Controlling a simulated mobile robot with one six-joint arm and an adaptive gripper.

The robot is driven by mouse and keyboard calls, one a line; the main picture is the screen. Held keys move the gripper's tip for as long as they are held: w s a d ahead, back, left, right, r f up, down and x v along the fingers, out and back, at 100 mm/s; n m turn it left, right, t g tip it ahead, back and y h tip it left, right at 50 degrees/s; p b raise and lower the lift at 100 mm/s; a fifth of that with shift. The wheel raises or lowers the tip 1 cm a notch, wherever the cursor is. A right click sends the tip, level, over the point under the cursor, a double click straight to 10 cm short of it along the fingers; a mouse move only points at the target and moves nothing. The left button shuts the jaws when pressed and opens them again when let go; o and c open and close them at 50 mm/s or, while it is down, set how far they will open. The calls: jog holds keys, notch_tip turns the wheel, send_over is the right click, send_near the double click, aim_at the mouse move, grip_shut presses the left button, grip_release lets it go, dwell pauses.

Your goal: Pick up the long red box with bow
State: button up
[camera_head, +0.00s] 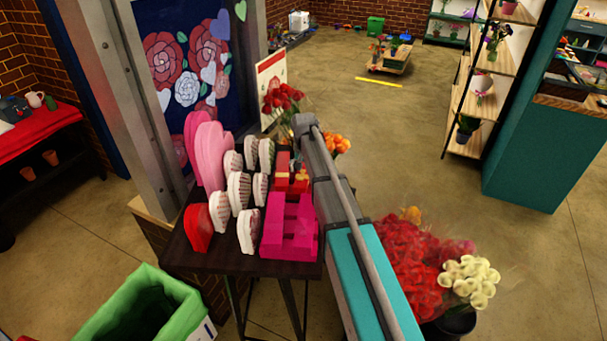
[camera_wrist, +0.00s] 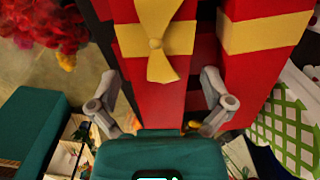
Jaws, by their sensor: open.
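A long red box with a yellow ribbon and bow (camera_wrist: 160,97) fills the middle of the wrist view, its bow hanging on the near face. My gripper (camera_wrist: 160,78) is open, with one finger to each side of this box in the picture; I see no contact. A second red box with a yellow band (camera_wrist: 262,62) stands close on the right, beyond the right finger. In the head view, red boxes with yellow ribbon (camera_head: 290,183) are on the dark table (camera_head: 240,264). My arm hides part of them, and my gripper is hidden there.
Pink and red heart boxes (camera_head: 209,155) and several white ones crowd the table's left half. Stacked magenta boxes (camera_head: 289,228) stand at the front right of the table. Red flowers (camera_head: 405,262) are right of my arm. A green-lined bin (camera_head: 165,285) stands front left.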

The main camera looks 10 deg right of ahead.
jog(key=c, duration=1.3)
jog(key=shift+o, duration=0.2)
jog(key=shift+r, duration=0.1)
notch_tip(320, 180, up, 2)
jog(key=p, duration=0.2)
jog(key=shift+r+p, duration=0.25)
jog(key=shift+p, duration=0.1)
jog(key=s+d+r+p, duration=0.2)
jog(key=d+r+p, duration=0.8)
jog(key=d, duration=0.3)
jog(key=shift+s+d+r, duration=0.15)
jog(key=shift+s+d, duration=0.15)
jog(key=shift+d, duration=0.1)
